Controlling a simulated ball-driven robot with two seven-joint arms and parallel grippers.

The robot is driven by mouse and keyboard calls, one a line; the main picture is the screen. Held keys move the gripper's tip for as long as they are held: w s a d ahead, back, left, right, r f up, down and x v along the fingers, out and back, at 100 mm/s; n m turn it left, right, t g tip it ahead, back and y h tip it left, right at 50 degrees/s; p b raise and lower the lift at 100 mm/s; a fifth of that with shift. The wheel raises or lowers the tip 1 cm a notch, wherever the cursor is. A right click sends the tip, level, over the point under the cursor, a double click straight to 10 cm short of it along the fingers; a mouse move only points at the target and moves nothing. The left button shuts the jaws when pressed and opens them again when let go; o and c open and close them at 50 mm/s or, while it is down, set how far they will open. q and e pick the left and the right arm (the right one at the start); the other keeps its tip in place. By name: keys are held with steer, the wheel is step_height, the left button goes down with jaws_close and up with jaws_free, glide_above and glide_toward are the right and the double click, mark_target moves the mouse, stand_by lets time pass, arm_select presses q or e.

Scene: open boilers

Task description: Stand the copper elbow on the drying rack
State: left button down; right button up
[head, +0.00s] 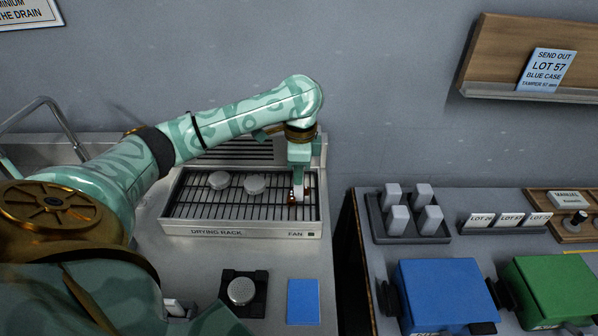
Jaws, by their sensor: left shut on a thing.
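The drying rack (240,229) is a metal tray with a dark wire grid, on the counter at the picture's middle. My left gripper (298,196) points down over the right end of the rack. It is shut on the copper elbow (305,197), of which only small copper-coloured bits show around the fingers. The fingers hide most of it, and I cannot tell whether it touches the grid. My right gripper is not in view.
A round disc (241,290) sits on a black holder in front of the rack, beside a blue pad (303,302). On the right bench are a tray of grey blocks (400,220), lot cards (505,221), a blue case (445,290) and a green case (553,287).

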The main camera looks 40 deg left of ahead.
arm_select(q)
steer(key=shift+r, duration=0.1)
steer(key=c, duration=1.5)
jaws_free()
step_height(320, 180, up, 12)
steer(key=p, duration=0.6)
steer(key=shift+w+d, duration=0.1)
steer(key=shift+d, duration=0.05)
steer(key=shift+r, duration=0.1)
